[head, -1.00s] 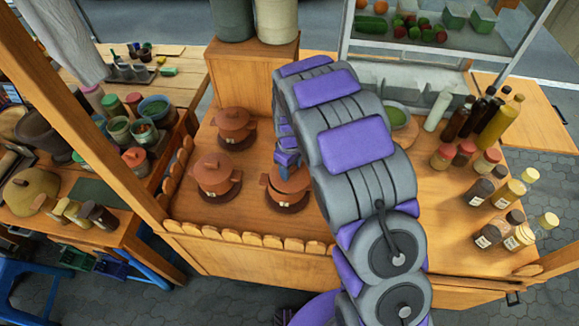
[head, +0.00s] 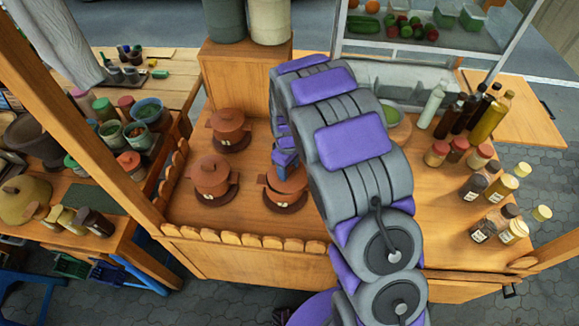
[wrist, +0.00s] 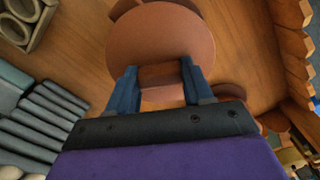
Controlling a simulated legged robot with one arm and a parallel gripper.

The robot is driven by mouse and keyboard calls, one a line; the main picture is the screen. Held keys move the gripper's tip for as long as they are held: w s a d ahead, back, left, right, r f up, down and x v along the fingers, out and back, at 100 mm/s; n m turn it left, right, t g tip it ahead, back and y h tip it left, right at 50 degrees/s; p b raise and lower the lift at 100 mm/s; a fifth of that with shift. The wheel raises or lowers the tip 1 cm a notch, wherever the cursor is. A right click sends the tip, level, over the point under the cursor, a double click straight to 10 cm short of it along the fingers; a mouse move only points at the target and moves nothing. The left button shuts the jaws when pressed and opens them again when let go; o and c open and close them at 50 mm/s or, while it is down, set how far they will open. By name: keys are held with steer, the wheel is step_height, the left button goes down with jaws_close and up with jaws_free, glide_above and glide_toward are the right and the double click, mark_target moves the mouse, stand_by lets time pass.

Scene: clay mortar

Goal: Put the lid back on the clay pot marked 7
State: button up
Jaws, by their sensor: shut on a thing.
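Three reddish-brown clay pots stand on the wooden counter: a back pot (head: 229,141), a front left pot (head: 211,187) and a front right pot (head: 284,201). The back and front left pots have lids on. My gripper (head: 285,165) is at the lid (head: 290,182) over the front right pot. That lid looks tilted or offset, with a dark gap at its left; whether it touches the rim is unclear. In the wrist view, my gripper (wrist: 161,80) is shut on the handle of the round lid (wrist: 162,35), one finger on each side. The pots' numbers are unreadable.
Bottles and jars (head: 487,185) crowd the counter's right side. A low scalloped wooden edge (head: 245,239) runs along the front. A wooden box (head: 245,75) with tall canisters stands behind the pots. A wooden post (head: 85,115) rises at left.

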steer(key=shift+a, duration=0.2)
steer(key=shift+d, duration=0.8)
steer(key=shift+a+f, duration=0.1)
steer(key=shift+a, duration=0.85)
steer(key=shift+d, duration=0.1)
steer(key=shift+a+f, duration=0.15)
steer(key=shift+a, duration=0.6)
steer(key=shift+d, duration=0.4)
steer(key=o, duration=1.2)
